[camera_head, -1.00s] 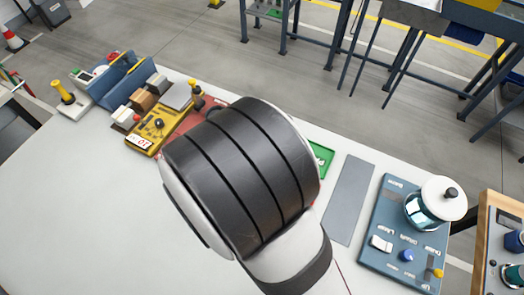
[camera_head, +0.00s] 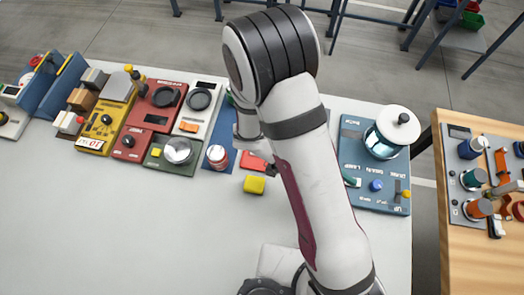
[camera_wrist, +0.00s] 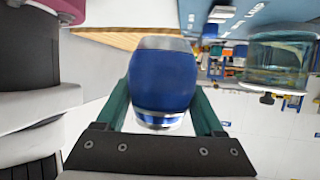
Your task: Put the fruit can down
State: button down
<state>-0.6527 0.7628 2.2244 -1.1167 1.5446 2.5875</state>
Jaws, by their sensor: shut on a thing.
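A blue can with silver ends, which I take as the fruit can (camera_wrist: 163,82), fills the middle of the wrist view. My gripper (camera_wrist: 163,98) is shut on it, with one green finger on each side of the can. In the head view my own arm covers the gripper and the held can, so the can's height above the table cannot be told. A second can, red and white (camera_head: 217,157), stands on a blue mat on the white table (camera_head: 130,235), left of my arm.
A blue panel (camera_head: 353,137) with a lidded glass jar (camera_head: 384,146) is right of my arm. Left are several devices, including a red one (camera_head: 130,146) and a green one with a metal bowl (camera_head: 179,151). A yellow block (camera_head: 254,185) lies near my arm. The table's front left is clear.

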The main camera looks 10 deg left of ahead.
jog(key=s+a+m+g+y, duration=0.2)
jog(key=s+m+g+y, duration=0.4)
jog(key=s+m+g, duration=0.25)
jog(key=s+a+m+g+y, duration=0.1)
jog(key=s+a+m+y, duration=0.1)
jog(key=a+m+y, duration=0.75)
jog(key=w+a+r+m+t+y, duration=0.2)
jog(key=w+a+m+t+y, duration=0.2)
jog(key=w+m+t+y, duration=0.55)
jog(key=w+d+m+t, duration=0.5)
jog(key=w+m+t, duration=0.4)
jog(key=w, duration=0.4)
jog(key=shift+m+g+y, duration=0.3)
jog(key=shift+m+g, duration=0.2)
jog(key=shift+m, duration=0.25)
jog(key=a+f, duration=0.2)
jog(key=a, duration=0.1)
jog(key=a+f, duration=0.2)
jog(key=a, duration=0.2)
jog(key=a+f, duration=0.2)
jog(key=a, duration=0.1)
jog(key=shift+s+a, duration=0.2)
jog(key=shift+a, duration=0.2)
notch_tip(320, 180, down, 4)
jog(key=shift+a+f, duration=0.1)
jog(key=shift+a, duration=0.05)
